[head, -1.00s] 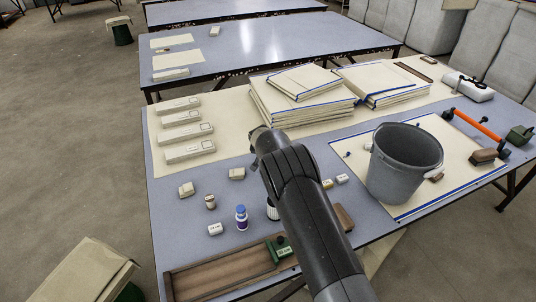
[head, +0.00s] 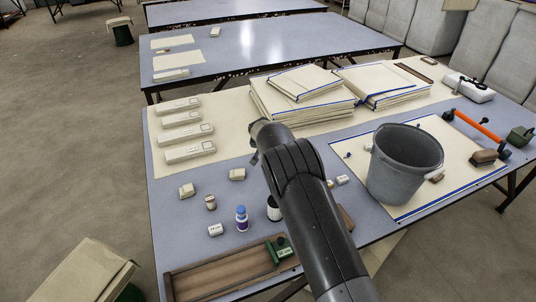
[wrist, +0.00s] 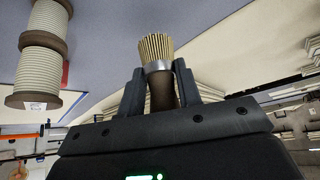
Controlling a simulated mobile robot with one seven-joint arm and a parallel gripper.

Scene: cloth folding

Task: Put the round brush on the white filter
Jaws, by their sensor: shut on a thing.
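The round brush (wrist: 157,48), with pale bristles, a metal band and a brown handle, is in my gripper (wrist: 160,82) in the wrist view. The two fingers are shut around its handle, bristles pointing away from the palm. In the head view my arm hides the brush and most of the gripper. The likely white filter (head: 273,214), a small white cylinder with a dark top, stands on the near table just left of my arm, partly covered by it. I cannot tell the gripper's height above the table.
A blue-capped bottle (head: 241,222), a small spool (head: 210,202) and small pale blocks (head: 187,190) stand left of the filter. A wooden tray (head: 215,274) lies in front. A grey bucket (head: 403,170) stands right of my arm, folded cloth stacks (head: 300,95) behind.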

